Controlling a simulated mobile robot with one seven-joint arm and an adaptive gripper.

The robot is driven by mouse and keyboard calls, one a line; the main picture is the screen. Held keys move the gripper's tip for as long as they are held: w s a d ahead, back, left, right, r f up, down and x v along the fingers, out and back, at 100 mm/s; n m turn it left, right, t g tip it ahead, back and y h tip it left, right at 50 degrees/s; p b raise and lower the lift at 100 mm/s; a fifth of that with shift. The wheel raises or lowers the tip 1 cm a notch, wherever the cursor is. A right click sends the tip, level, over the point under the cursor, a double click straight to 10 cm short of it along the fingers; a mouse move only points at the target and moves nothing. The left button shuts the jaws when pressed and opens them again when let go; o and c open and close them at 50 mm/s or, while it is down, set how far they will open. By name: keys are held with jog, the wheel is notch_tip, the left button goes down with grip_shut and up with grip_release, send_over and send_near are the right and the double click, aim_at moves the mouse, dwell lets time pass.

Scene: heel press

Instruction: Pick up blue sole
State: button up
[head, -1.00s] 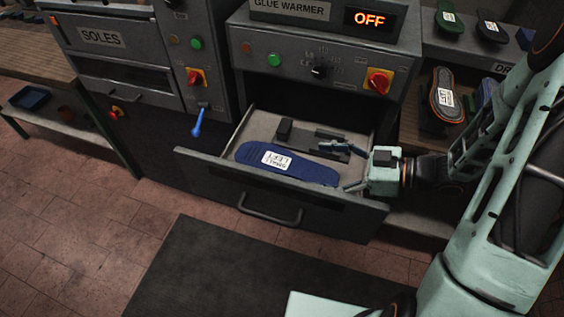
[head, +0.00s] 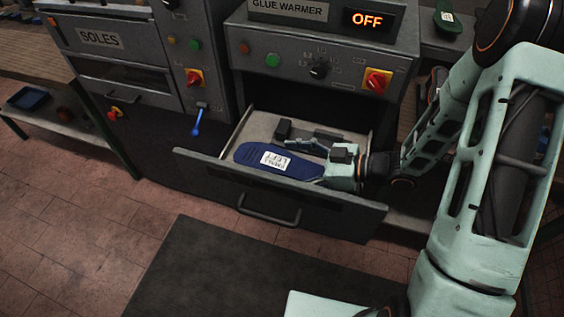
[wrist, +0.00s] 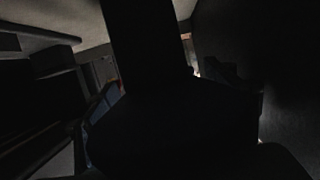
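The blue sole (head: 252,156) lies flat in the open drawer (head: 228,173) of the glue warmer, with a white label reading "LEFT" facing up. My gripper (head: 303,162) reaches in from the right, low over the drawer. Its fingers are spread, one on the far side and one on the near side of the sole's right end. I cannot tell whether they touch it. The gripper's body hides the tip of the sole. The wrist view is very dark and does not show the sole clearly.
A dark block (head: 283,129) sits behind the sole in the drawer. The drawer's front with its handle (head: 268,212) stands on the near side. The glue warmer's display (head: 367,19) reads OFF. A blue lever (head: 197,122) sticks out at the left. A dark mat (head: 205,270) lies on the floor.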

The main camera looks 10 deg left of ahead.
jog(key=c, duration=1.1)
jog(key=shift+r, duration=0.1)
